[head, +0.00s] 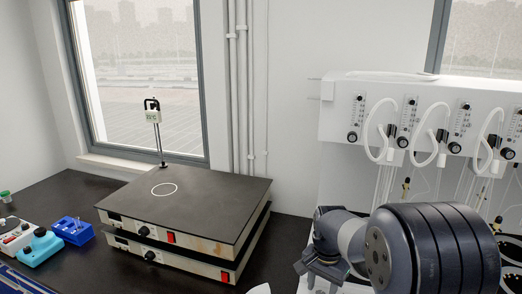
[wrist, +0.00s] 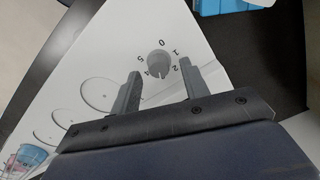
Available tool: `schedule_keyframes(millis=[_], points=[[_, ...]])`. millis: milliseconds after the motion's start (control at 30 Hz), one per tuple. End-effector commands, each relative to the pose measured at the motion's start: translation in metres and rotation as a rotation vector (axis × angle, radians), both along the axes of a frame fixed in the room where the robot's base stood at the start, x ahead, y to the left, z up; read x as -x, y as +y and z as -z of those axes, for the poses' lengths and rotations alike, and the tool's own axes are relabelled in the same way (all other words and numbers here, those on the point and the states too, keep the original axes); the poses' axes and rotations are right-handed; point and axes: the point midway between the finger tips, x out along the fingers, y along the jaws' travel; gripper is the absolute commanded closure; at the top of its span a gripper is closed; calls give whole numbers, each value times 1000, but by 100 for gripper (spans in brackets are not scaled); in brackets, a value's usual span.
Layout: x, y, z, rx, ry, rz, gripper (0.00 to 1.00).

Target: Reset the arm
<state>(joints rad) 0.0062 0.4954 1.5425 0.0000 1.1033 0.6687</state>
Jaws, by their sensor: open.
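My gripper (wrist: 161,85) shows in the wrist view with its two fingers spread apart and nothing between them. Beyond the fingers is a white panel (wrist: 110,45) with a grey dial knob (wrist: 159,63) marked with numbers and several round outlines. In the head view my arm reaches in at the lower right, in front of the white distiller unit (head: 340,118). The gripper's fingertips are hard to make out there.
A blue rack (head: 72,232) and a teal device (head: 38,248) sit at the left. White tubes (head: 375,130) hang from the distiller, near my arm.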

Motion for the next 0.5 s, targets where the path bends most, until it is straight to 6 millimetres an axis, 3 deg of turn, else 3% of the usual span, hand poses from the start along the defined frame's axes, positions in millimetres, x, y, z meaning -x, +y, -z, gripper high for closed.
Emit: schedule_keyframes(millis=[500], points=[[-1, 0, -99, 0, -6, -1, 57]])
